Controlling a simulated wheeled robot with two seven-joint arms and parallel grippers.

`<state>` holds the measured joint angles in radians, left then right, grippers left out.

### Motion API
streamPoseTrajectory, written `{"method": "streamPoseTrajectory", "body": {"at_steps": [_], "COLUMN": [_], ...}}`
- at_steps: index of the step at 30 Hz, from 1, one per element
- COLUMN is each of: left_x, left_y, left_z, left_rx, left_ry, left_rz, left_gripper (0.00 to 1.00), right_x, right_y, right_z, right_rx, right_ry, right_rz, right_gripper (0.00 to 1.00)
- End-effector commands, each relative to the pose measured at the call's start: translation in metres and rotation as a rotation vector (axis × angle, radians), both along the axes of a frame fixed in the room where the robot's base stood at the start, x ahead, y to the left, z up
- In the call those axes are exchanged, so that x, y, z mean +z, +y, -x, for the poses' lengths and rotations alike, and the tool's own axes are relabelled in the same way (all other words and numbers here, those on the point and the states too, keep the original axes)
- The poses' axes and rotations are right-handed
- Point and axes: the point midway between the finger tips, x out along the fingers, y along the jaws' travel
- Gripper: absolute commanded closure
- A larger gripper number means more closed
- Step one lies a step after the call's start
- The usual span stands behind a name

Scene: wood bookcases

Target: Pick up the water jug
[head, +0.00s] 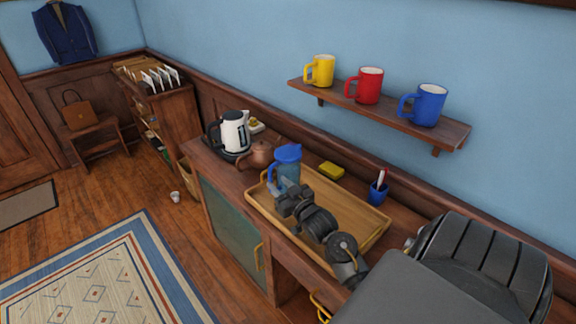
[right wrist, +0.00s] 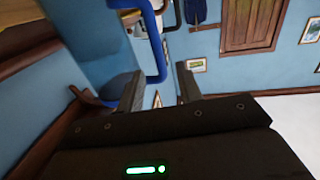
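The water jug (head: 286,168) is a clear bluish jug with a blue lid and blue handle, upright at the far left end of the wooden tray (head: 372,240) in the head view. My right gripper (head: 283,187) reaches over the tray to the jug and covers its lower part. In the right wrist view, the jug's blue handle (right wrist: 157,50) lies just beyond and between the fingertips of my right gripper (right wrist: 160,82). The fingers are apart, with a gap around the handle. My left gripper is not in view.
A white kettle (head: 233,133) and a copper teapot (head: 257,154) stand left of the jug. A yellow sponge (head: 331,170) and a blue pen cup (head: 378,193) are behind the tray. A wall shelf (head: 385,119) with yellow, red and blue mugs hangs above.

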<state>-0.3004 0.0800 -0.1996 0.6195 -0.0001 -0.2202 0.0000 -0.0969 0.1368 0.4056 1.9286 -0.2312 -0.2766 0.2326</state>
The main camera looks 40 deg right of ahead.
Motion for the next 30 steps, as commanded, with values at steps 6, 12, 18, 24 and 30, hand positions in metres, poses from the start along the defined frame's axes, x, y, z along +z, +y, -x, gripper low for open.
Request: {"method": "streamPoseTrajectory", "body": {"at_steps": [6,12,18,24,30], "left_x": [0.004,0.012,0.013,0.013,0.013], "left_y": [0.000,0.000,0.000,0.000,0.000], "left_z": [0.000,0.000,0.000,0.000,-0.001], "left_rx": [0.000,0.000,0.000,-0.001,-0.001], "left_ry": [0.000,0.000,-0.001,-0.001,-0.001], "left_rz": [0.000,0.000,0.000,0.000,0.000], "left_gripper": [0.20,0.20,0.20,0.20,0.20], "right_x": [0.002,0.002,0.000,0.000,0.000], "right_y": [-0.002,-0.007,-0.009,-0.009,-0.009], "right_z": [-0.013,-0.045,-0.058,-0.058,-0.057], "right_rx": [0.001,0.001,0.001,0.001,0.001], "right_ry": [0.000,0.000,0.002,0.001,0.001], "right_rz": [-0.001,-0.001,0.001,0.001,0.001], "right_gripper": [0.64,0.64,0.64,0.66,0.92]}}
